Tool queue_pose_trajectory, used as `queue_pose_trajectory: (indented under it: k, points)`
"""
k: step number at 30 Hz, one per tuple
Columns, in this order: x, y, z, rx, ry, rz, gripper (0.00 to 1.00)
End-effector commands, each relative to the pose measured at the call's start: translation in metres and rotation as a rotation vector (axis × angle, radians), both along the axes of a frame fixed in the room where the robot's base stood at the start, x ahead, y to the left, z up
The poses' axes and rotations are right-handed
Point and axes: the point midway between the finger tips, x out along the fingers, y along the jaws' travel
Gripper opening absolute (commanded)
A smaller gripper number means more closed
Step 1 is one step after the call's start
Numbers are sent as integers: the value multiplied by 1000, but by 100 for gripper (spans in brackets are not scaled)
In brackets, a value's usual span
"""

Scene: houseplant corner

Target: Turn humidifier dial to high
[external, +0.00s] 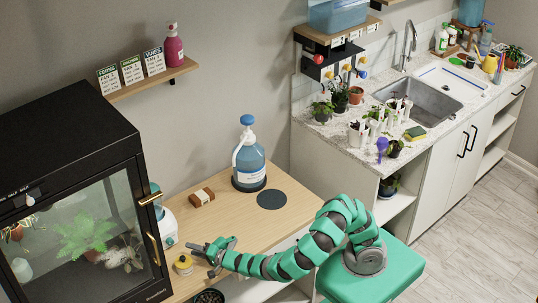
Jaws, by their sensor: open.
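A rounded white and teal appliance (167,228), which looks like the humidifier, stands on the wooden table beside the glass cabinet. The cabinet's edge and handle hide part of it. I cannot make out its dial or the dial's setting. My gripper (201,260) is low over the table's left part, just right of and in front of the appliance. Its two dark fingers are spread apart, with nothing seen between them. The fingers point left, toward a small yellow-topped round jar (183,265) close to them.
A black glass-fronted cabinet (80,210) with plants fills the left. A blue-capped bottle (249,160), a small wooden block (201,197) and a dark round mat (271,199) are on the table (225,220). A dark bowl (208,297) is at the bottom edge. The table's middle is clear.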

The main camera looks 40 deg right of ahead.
Motion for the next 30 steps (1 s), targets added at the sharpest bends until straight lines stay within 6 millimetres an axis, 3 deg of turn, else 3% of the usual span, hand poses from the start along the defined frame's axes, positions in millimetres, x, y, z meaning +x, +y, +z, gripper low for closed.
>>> queue_pose_trajectory:
  k: [15, 30]
  points:
    - [-43, -20, 3, -4, 1, 2, 48]
    - [-48, -23, 4, 0, 1, 0, 48]
